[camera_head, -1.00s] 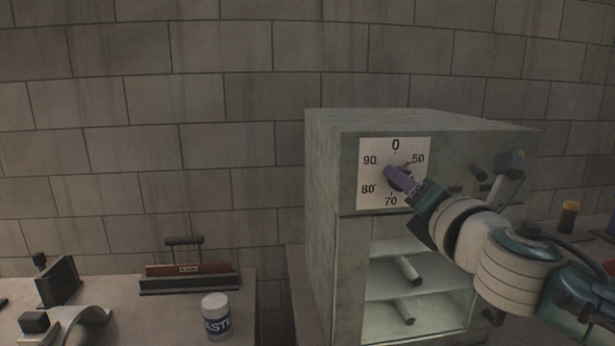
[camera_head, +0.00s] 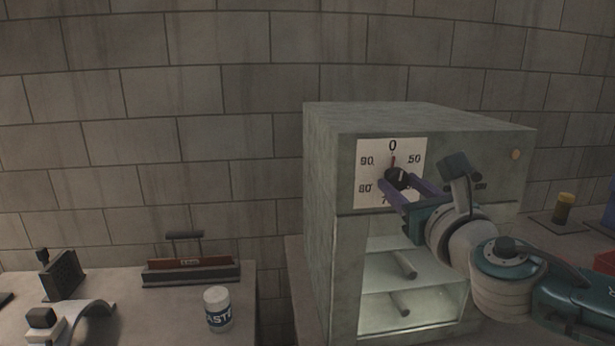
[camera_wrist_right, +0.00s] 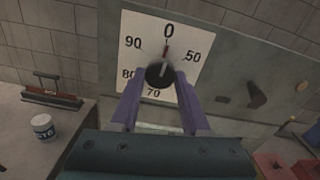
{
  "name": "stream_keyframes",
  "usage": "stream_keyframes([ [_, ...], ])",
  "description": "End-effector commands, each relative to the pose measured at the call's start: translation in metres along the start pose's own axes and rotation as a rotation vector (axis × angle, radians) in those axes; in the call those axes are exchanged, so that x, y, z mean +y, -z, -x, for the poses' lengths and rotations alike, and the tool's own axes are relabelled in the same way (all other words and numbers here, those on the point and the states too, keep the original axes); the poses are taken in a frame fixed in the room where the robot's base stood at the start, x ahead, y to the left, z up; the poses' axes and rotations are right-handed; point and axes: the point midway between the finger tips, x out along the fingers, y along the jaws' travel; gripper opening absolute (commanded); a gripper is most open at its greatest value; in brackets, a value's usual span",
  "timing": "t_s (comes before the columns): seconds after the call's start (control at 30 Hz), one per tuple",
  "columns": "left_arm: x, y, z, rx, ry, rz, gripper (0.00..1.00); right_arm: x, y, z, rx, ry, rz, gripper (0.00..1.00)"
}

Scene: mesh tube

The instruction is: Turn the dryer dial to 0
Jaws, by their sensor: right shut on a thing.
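The dryer (camera_head: 320,200) is a grey-green box with a white dial plate (camera_head: 367,185) marked 0, 50, 70, 80 and 90. The black round dial (camera_head: 398,176) has a red pointer that points up at the 0, also in the wrist view (camera_wrist_right: 160,74). My right gripper (camera_head: 399,183) has its purple fingers on either side of the dial and is shut on it; the wrist view shows a finger on each side (camera_wrist_right: 159,86). The gripper partly covers the 70 in the head view. My left gripper is not in view.
Below the dial are open lit shelves with rods (camera_head: 403,265). A paste jar (camera_head: 218,309) and a red-and-black holder (camera_head: 191,271) stand on the left bench. A yellow-topped item (camera_head: 564,208) stands at the right. A brick wall is behind.

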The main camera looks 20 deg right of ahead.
Motion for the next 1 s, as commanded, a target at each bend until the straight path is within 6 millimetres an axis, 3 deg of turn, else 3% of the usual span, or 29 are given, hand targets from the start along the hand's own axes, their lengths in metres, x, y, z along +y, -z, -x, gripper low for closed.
stream_keyframes([
  [0.77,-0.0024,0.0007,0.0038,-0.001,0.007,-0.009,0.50,-0.0002,-0.0005,-0.0002,-0.001,0.000,0.104,0.00],
  [0.8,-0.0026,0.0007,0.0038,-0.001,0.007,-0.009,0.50,-0.0002,-0.0005,-0.0002,-0.001,0.000,0.104,0.50],
  [1.0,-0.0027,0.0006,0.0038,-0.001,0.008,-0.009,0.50,-0.0002,-0.0003,-0.0001,-0.001,0.000,0.102,0.72],
])
